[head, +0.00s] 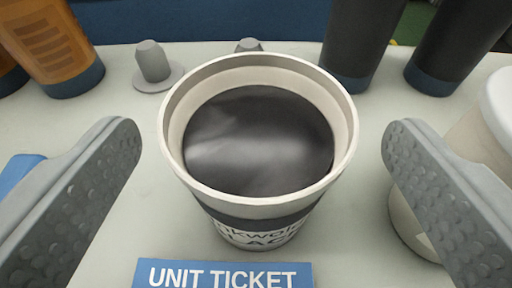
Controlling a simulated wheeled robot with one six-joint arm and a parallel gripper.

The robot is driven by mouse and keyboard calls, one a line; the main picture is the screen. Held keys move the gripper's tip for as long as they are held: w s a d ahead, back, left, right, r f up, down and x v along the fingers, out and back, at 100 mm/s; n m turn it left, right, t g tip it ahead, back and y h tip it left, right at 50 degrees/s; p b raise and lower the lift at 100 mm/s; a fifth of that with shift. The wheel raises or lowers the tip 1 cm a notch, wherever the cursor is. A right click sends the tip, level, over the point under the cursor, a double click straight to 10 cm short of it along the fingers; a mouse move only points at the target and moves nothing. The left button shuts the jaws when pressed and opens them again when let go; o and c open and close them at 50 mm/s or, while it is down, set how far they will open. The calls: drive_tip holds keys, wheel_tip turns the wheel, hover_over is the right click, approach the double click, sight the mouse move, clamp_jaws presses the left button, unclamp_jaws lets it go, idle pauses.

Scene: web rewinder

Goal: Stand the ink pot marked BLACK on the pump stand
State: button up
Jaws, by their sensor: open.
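The ink pot marked BLACK (259,214) stands upright on the pale surface in the middle of the head view, open at the top and filled with dark ink. Its label is partly readable at its lower front. My gripper (259,145) is open, with one finger on each side of the pot. Both fingers are apart from it, with a gap on each side. I cannot make out the pump stand for certain in this view.
A blue UNIT TICKET card (222,274) lies in front of the pot. A white container (492,130) stands close by the right finger. An orange-brown bottle (55,45), a grey peg on a round base (153,63) and dark cylinders (363,40) stand behind.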

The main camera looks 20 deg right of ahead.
sight(259, 91)
drive_tip(key=shift+x, duration=1.85)
drive_tip(key=shift+a+f, duration=0.1)
drive_tip(key=c, duration=1.2)
drive_tip(key=shift+c, duration=1.1)
